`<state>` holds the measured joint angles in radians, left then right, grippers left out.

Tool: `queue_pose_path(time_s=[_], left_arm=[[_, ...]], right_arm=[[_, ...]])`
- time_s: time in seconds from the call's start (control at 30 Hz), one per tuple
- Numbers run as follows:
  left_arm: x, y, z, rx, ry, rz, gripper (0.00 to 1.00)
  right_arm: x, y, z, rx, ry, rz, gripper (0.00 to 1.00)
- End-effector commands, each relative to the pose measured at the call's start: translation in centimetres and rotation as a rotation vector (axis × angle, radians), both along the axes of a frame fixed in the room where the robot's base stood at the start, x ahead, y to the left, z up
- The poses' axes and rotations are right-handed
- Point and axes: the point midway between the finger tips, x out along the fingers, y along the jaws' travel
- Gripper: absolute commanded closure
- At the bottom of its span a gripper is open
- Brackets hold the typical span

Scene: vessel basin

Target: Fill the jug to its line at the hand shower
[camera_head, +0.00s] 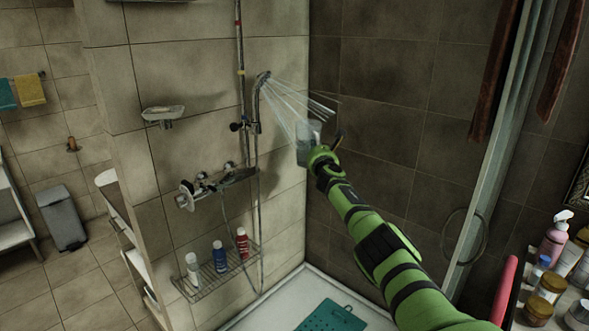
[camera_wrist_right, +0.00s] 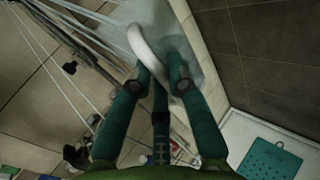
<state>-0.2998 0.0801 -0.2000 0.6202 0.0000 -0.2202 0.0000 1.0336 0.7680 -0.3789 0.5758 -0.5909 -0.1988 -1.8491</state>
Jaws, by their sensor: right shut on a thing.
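The jug (camera_head: 304,134) is pale and see-through, held up in the shower corner. My right gripper (camera_head: 322,156) is shut on it from the front right. In the right wrist view the fingers (camera_wrist_right: 157,86) close around the jug's white curved handle (camera_wrist_right: 143,48), with the clear jug body (camera_wrist_right: 155,14) beyond. The hand shower (camera_head: 261,84) hangs on its rail to the left of and above the jug, running. Its streams fan out right and down around the jug; I cannot tell how much enters. The fill line and water level cannot be made out. My left gripper is out of view.
A mixer tap (camera_head: 205,183) and a wire shelf (camera_head: 216,270) with several bottles are on the left wall. A soap dish (camera_head: 163,113) sits higher. A teal mat (camera_head: 332,316) lies in the shower tray. A glass panel edge (camera_head: 495,140) and several toiletries stand at right.

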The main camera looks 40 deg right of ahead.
Motion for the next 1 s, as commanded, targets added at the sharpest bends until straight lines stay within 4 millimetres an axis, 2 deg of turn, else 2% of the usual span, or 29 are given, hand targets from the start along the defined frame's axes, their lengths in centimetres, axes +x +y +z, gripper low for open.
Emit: queue_pose_path(time_s=[0.27, 0.37, 0.7, 1.0], left_arm=[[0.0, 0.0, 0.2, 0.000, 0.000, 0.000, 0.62], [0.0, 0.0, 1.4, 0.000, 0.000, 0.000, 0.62], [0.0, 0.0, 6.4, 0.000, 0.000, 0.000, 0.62], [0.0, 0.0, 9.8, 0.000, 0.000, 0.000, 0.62]], right_arm=[[0.0, 0.1, 0.4, -0.002, -0.004, 0.002, 1.00], [-0.2, 0.6, 0.7, -0.006, 0.001, 0.004, 1.00], [-2.2, 4.9, 0.9, -0.004, -0.001, 0.005, 1.00], [-4.1, 9.0, 0.8, -0.003, -0.002, 0.003, 1.00]])
